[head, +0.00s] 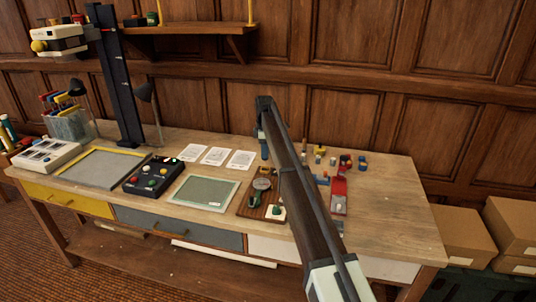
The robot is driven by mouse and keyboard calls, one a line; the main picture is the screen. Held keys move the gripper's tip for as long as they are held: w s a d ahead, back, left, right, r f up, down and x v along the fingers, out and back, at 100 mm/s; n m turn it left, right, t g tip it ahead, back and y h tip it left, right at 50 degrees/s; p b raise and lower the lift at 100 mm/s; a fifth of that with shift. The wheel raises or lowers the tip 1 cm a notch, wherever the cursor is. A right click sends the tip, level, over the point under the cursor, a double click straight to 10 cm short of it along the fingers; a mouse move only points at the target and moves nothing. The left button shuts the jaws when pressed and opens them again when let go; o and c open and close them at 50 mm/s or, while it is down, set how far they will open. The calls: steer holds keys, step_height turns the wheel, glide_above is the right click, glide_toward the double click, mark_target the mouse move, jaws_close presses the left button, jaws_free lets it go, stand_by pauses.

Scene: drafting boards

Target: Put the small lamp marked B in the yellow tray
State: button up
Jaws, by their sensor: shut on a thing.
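My arm reaches up from the lower right, and my gripper (264,152) hangs from its far end above the back middle of the table. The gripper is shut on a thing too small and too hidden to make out. No letter B can be read in the head view, so I cannot tell which thing is the small lamp marked B. Several small coloured pieces (346,161) stand at the back right of the table. I cannot pick out a yellow tray for certain. A yellow drawer front (66,198) shows at the table's left.
A wooden board with a round dial (262,184) lies beside my arm. A green mat (204,192), a black button box (153,175), white cards (215,156) and a grey drafting board (103,168) fill the left. A red block (338,187) lies right. The table's right end is clear.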

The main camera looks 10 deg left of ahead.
steer(key=shift+f, duration=2.1)
steer(key=shift+f, duration=0.85)
stand_by(0.6)
steer(key=o, duration=1.1)
steer(key=shift+o, duration=0.6)
steer(key=shift+o, duration=1.1)
steer(key=shift+r, duration=0.15)
steer(key=shift+r, duration=3.4)
